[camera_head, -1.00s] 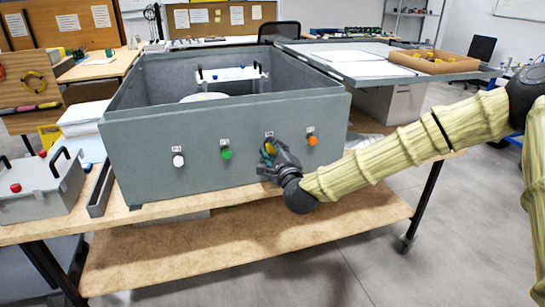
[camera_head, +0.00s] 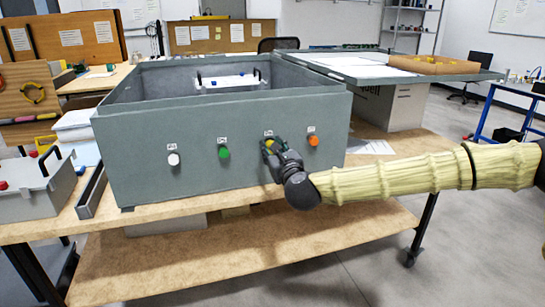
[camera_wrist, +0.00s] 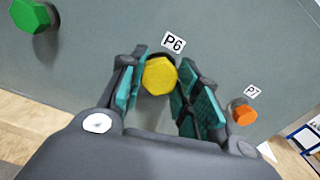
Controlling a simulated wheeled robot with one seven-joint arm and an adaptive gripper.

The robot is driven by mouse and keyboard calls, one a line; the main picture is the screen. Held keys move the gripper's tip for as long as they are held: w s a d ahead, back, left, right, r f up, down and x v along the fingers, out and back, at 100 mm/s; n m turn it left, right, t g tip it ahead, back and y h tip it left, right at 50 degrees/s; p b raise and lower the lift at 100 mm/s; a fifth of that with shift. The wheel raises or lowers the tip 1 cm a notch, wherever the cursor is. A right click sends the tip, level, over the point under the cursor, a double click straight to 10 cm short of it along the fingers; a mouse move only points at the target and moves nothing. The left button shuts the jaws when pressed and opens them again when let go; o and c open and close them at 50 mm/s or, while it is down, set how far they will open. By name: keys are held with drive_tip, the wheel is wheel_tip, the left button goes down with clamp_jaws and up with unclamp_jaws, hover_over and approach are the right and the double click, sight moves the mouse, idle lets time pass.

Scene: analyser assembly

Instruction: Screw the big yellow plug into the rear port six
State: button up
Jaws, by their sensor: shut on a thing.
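The big yellow plug (camera_wrist: 159,75) has a hexagonal head and sits at the port labelled P6 (camera_wrist: 174,43) on the grey box's near wall, its rim dark around it. My gripper (camera_wrist: 157,88) has its teal-padded fingers on both sides of the plug head, shut on it. How deep the plug sits in the port cannot be told. In the head view my gripper (camera_head: 271,147) reaches the wall from the lower right and largely covers the plug.
A green plug (camera_head: 224,153) and a white plug (camera_head: 173,159) sit left of P6. An orange plug (camera_head: 313,141) sits close on the right, at P7. The grey box (camera_head: 130,140) stands on a wooden bench (camera_head: 170,212).

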drive_tip(key=shift+f+m+b, duration=0.15)
drive_tip(key=shift+m+b, duration=3.4)
drive_tip(key=shift+m, duration=0.55)
drive_tip(key=o, duration=1)
drive_tip(key=shift+c, duration=0.2)
drive_tip(key=shift+r, duration=0.2)
